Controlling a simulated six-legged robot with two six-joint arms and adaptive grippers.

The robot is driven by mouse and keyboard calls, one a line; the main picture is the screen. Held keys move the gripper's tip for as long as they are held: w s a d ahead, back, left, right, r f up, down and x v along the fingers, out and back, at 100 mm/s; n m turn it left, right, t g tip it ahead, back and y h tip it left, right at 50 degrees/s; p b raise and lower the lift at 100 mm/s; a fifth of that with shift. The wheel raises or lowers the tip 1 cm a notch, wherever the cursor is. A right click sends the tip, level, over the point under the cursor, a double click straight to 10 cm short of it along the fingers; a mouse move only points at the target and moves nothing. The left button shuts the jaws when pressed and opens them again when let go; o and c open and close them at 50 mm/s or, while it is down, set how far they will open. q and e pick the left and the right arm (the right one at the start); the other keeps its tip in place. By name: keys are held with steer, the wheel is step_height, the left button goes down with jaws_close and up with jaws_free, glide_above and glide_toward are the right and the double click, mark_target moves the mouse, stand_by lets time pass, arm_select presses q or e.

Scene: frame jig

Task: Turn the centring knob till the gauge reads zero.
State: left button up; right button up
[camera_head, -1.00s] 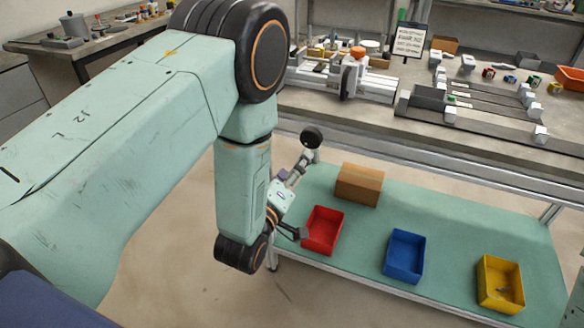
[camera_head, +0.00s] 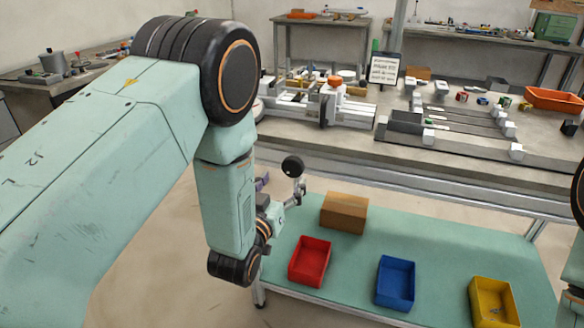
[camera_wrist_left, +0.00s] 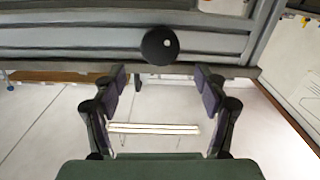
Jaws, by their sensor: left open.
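A round black knob (camera_head: 293,166) shows in front of the bench's front rail. It also shows in the left wrist view (camera_wrist_left: 160,46), above centre against a grey rail. My left gripper (camera_head: 281,187) is just below the knob in the head view, partly hidden by its own wrist. In the left wrist view my left gripper (camera_wrist_left: 161,86) is open and empty, with purple pads apart and the knob ahead of the gap, not visibly touched. No gauge reading can be made out. My right gripper is not in view.
A bench (camera_head: 350,140) carries a white machine (camera_head: 350,110), dark rails and a small sign (camera_head: 384,68) with unreadable text. Below, a green table (camera_head: 350,265) holds a cardboard box (camera_head: 344,212) and red (camera_head: 309,262), blue (camera_head: 395,282) and yellow (camera_head: 494,302) bins.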

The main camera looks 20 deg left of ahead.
mark_target(291, 168)
arm_select(q)
steer(key=shift+m, duration=0.4)
steer(key=w+b, duration=0.1)
steer(key=w, duration=0.6)
steer(key=shift+w+d+f+b, duration=0.1)
steer(key=shift+w+b, duration=0.25)
steer(key=shift+w, duration=0.05)
steer(key=c, duration=1.1)
steer(key=shift+n+p, duration=0.3)
steer(key=shift+n, duration=0.5)
steer(key=o, duration=1.1)
